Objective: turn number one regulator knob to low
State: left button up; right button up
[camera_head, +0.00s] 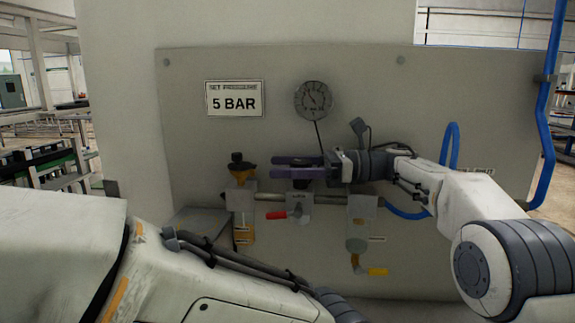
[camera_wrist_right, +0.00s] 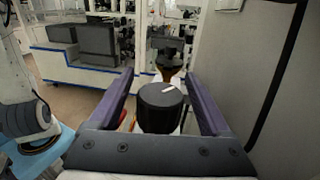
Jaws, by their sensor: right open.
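A dark round regulator knob (camera_wrist_right: 160,106) with a pale mark on top stands between the purple fingers of my right gripper (camera_wrist_right: 159,76) in the right wrist view. The fingers are open, with a gap on each side of the knob. In the head view my right gripper (camera_head: 274,166) reaches in from the right and points left, at the middle unit of the pipe row. Its fingers hide most of this knob; a dark part (camera_head: 300,184) shows just below them. My left arm crosses the lower left, and its gripper is out of frame.
A grey panel (camera_head: 400,100) carries a gauge (camera_head: 313,100) and a "5 BAR" sign (camera_head: 234,98). A unit with a black-topped amber part (camera_head: 240,168) stands left of the fingertips. A red lever (camera_head: 277,215), a yellow handle (camera_head: 377,271) and blue hose (camera_head: 543,125) are nearby.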

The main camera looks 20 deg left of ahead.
jog(key=s+d+r+b, duration=0.2)
jog(key=d+r, duration=0.9)
jog(key=shift+s+d+b, duration=0.2)
jog(key=shift+s+b, duration=0.15)
